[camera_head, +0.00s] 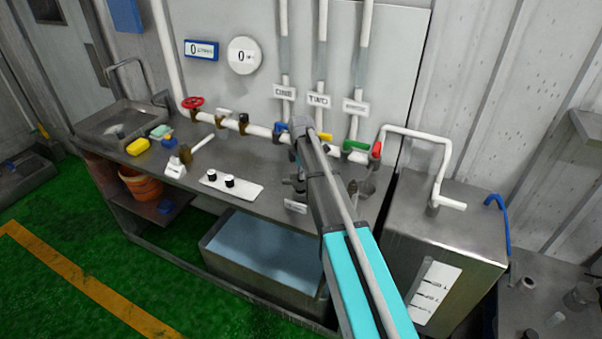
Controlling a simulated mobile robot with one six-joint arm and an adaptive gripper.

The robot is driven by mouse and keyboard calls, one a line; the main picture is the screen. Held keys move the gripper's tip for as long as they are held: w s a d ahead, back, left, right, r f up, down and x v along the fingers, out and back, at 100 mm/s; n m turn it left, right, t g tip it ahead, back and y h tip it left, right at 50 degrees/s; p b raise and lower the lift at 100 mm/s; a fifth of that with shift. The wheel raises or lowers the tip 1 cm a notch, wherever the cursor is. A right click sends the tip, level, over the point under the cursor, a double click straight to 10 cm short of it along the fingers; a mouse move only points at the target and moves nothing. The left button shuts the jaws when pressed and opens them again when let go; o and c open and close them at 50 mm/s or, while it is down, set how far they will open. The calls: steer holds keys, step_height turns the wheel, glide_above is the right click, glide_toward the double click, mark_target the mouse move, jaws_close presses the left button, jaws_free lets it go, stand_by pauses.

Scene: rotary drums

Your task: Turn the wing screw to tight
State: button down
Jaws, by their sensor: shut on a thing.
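My arm reaches from the bottom of the view up over the right part of the metal bench (236,165). My gripper (292,184) is small and dark, low beside the arm above the bench's front edge. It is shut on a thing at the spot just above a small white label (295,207). The wing screw is not clearly visible; the gripper and arm cover that spot. How far the screw is turned cannot be seen.
Pipes with a red handwheel (193,103), a blue handle (280,129) and a green handle (355,145) run behind the arm. A white plate with two black knobs (230,182) lies left. A steel tank (455,225) stands right. A water-filled trough (212,243) sits below.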

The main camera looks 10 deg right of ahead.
steer(key=m, duration=1.2)
steer(key=shift+m, duration=0.4)
steer(key=m, duration=1.2)
steer(key=shift+m, duration=0.4)
steer(key=c, duration=0.6)
jaws_free()
steer(key=shift+n, duration=0.3)
